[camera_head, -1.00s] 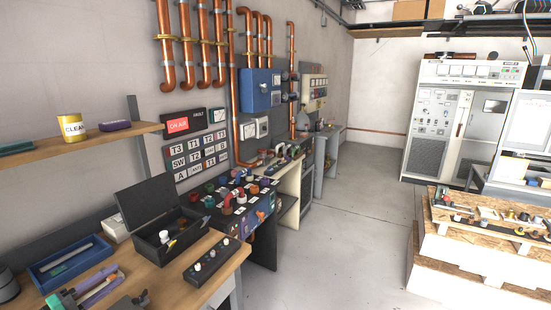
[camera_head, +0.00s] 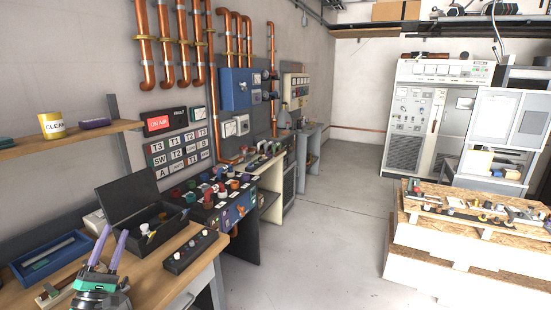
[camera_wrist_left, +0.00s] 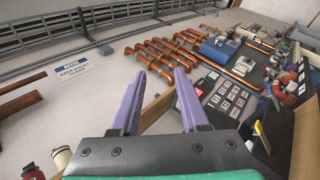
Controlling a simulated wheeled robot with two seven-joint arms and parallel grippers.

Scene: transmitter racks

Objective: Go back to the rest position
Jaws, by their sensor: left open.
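My left gripper (camera_head: 113,232) is at the lower left of the head view, over the front of the wooden workbench (camera_head: 190,285). Its two purple fingers point up and away, apart from each other. In the left wrist view my left gripper (camera_wrist_left: 161,74) has nothing between its fingers, with the wall and copper pipes beyond. My right gripper does not show.
Close to the left gripper are a blue tray (camera_head: 52,258), an open black box (camera_head: 150,235) and a black knob panel (camera_head: 196,251). A wooden shelf (camera_head: 75,136) hangs above. Wooden crates (camera_head: 440,240) stand right; the floor (camera_head: 310,235) between is clear.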

